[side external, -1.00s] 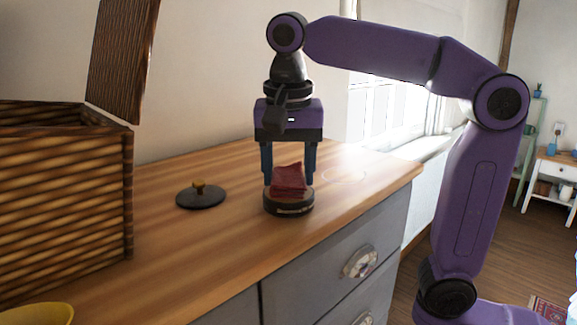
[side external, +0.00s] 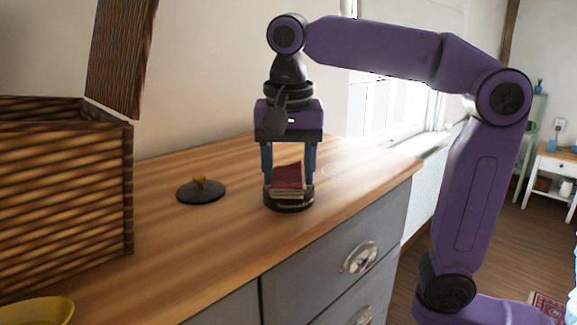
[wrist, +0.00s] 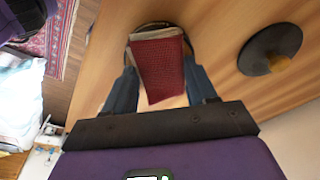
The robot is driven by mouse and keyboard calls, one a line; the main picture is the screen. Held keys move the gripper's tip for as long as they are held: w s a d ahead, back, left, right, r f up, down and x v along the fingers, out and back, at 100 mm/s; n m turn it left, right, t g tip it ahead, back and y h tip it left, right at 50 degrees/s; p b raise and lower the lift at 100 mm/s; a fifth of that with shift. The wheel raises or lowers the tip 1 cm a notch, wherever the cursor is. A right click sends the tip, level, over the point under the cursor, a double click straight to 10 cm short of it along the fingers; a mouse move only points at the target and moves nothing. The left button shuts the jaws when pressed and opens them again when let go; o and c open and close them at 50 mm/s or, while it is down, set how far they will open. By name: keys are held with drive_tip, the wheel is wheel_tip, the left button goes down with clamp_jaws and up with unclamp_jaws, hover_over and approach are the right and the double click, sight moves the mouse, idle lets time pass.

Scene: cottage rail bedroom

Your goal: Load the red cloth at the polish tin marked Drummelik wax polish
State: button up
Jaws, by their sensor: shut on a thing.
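The red cloth (side external: 289,176) is a folded pad with pale layered edges at its front. It also shows in the wrist view (wrist: 157,65) between my fingers. My gripper (side external: 290,180) points straight down and is shut on the cloth. The dark round polish tin (side external: 290,207) stands on the dresser top directly under the cloth. The cloth's lower edge is at the tin's mouth, and I cannot tell how hard it touches. The cloth hides the tin's inside, and its label is not readable. A black lid with a wooden knob (side external: 201,191) lies left of the tin.
A wicker basket (side external: 65,195) with its lid raised stands at the left on the dresser top (side external: 150,265). A yellow bowl (side external: 38,312) is at the lower left corner. Bare wood surrounds the tin, and the front edge is close by.

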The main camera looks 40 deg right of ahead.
sight(289, 169)
idle(0.3)
drive_tip(key=shift+r, duration=3.5)
